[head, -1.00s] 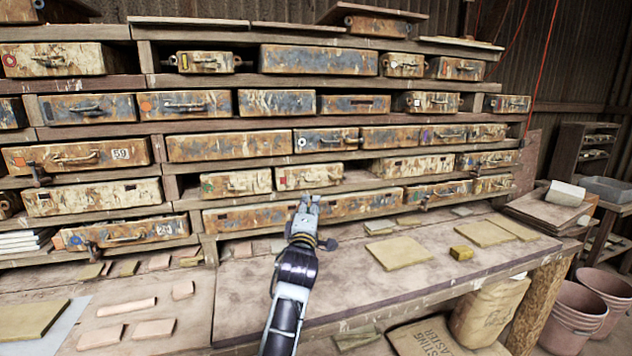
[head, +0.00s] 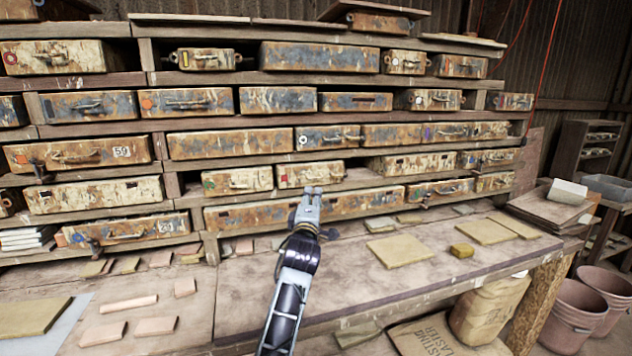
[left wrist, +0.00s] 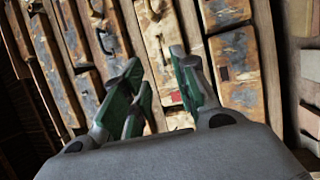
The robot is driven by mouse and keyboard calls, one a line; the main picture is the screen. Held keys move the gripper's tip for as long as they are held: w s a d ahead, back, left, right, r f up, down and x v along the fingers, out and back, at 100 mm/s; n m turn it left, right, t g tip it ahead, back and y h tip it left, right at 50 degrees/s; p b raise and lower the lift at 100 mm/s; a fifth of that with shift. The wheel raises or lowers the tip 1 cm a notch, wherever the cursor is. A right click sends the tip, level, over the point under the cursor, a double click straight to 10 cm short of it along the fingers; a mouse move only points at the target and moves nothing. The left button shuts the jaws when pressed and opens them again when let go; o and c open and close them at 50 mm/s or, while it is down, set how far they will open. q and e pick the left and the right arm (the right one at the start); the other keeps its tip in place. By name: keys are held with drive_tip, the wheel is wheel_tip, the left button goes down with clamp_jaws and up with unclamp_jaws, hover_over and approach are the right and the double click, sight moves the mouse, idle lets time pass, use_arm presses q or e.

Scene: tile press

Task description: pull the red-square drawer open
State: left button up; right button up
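The red-square drawer (head: 300,173) is a worn, pale, rust-stained box front in the middle of the rack, with a small red mark at its left end. It stands out a little from the shelf beside a green-marked drawer (head: 238,181). My left gripper (head: 313,190) is just below and in front of it, partly covering its lower edge. In the left wrist view the red square (left wrist: 177,98) shows between the spread green-padded fingers of my left gripper (left wrist: 158,82), which is open and empty. I cannot tell whether a finger touches the drawer. My right gripper is out of view.
A long drawer (head: 255,216) lies on the shelf below. Other drawers fill the rack on all sides. Buckets (head: 570,315) stand at the right.

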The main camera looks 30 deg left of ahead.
sight(304, 165)
use_arm(q)
drive_tip(key=p+x, duration=0.1)
drive_tip(key=x, duration=1)
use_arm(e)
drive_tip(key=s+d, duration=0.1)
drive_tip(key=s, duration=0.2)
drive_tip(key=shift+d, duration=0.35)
use_arm(q)
drive_tip(key=shift+w, duration=0.1)
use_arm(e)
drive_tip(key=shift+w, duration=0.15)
use_arm(q)
clamp_jaws()
